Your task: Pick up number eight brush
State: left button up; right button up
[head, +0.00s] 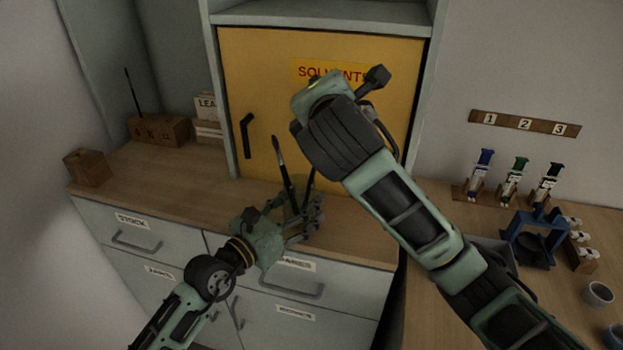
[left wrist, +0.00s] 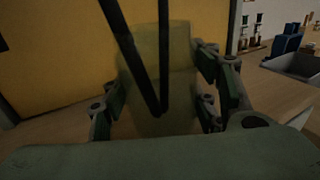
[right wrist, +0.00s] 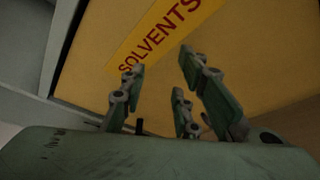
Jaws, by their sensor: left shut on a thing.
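Two dark brushes (head: 285,170) stand tilted in a translucent greenish jar (left wrist: 150,65) in front of the yellow cabinet. In the left wrist view their dark handles (left wrist: 163,50) converge toward the jar's bottom. No number can be read on them. My left gripper (head: 308,215) is shut around the jar, with fingers on both sides of it. Another thin dark brush (head: 129,92) stands in a wooden block (head: 160,130) at the far left, whose marks are too small to read surely. My right gripper (right wrist: 165,95) is open and empty, facing the yellow door below the SOLVENTS label.
The yellow SOLVENTS door (head: 265,85) is shut, with a black handle. A small wooden box (head: 87,167) sits at the counter's left edge. On the right bench are several syringes (head: 514,180), a blue stand (head: 535,238) and cups (head: 598,293). The counter's left middle is clear.

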jog(key=s+d+r+m+t+h, duration=0.1)
jog(key=s+d+m+t+h, duration=0.1)
jog(key=d+h, duration=0.5)
jog(key=n+y, duration=0.2)
jog(key=n, duration=0.6)
send_near(312, 178)
notch_tip(312, 178, up, 4)
jog(key=x, duration=0.5)
jog(key=shift+w+d, duration=0.1)
jog(key=shift+w, duration=0.3)
jog(key=shift+d+x, duration=0.2)
jog(key=shift+x, duration=1.15)
jog(key=shift+d+x, duration=0.15)
jog(key=shift+x, duration=1.15)
jog(key=shift+s, duration=0.15)
grip_shut()
